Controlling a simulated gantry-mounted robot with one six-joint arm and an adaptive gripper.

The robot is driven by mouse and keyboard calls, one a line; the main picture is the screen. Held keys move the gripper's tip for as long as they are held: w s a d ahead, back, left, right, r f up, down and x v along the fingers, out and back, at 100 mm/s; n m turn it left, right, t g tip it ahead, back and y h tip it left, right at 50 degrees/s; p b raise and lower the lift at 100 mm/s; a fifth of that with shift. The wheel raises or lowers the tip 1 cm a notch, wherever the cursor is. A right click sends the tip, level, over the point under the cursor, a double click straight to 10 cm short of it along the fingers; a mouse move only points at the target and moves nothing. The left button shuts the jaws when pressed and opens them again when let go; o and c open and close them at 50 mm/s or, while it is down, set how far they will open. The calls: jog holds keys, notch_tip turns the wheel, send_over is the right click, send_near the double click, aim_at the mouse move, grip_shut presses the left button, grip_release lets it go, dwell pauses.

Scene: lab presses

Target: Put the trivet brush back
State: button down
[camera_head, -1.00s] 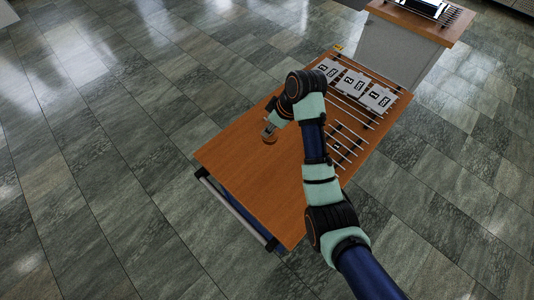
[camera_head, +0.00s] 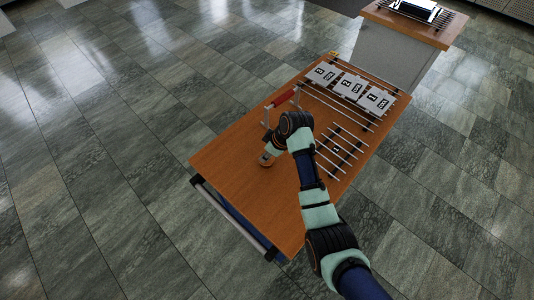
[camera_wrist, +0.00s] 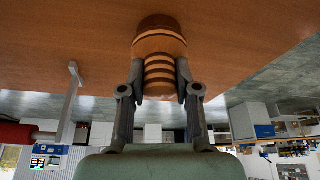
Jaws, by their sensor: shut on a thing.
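The trivet brush, a round wooden piece with dark bands, shows in the wrist view (camera_wrist: 160,48) between my fingers. In the head view the brush (camera_head: 266,160) is small, at the left part of the wooden tabletop (camera_head: 235,185). My gripper (camera_wrist: 160,82) is shut on the brush's narrower banded part; it also shows in the head view (camera_head: 270,151). The wide end of the brush points at the tabletop. I cannot tell whether it touches the wood.
A red bar (camera_head: 283,97) on metal uprights stands at the table's far left edge, close to my arm; an upright (camera_wrist: 72,100) shows in the wrist view. Numbered white plates (camera_head: 350,85) and thin metal rods (camera_head: 340,150) lie to the right. The near tabletop is bare.

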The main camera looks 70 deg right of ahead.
jog(key=shift+f, duration=0.15)
jog(key=c, duration=0.8)
grip_release()
jog(key=p+v, duration=0.3)
jog(key=v, duration=0.9)
jog(key=shift+r, duration=0.25)
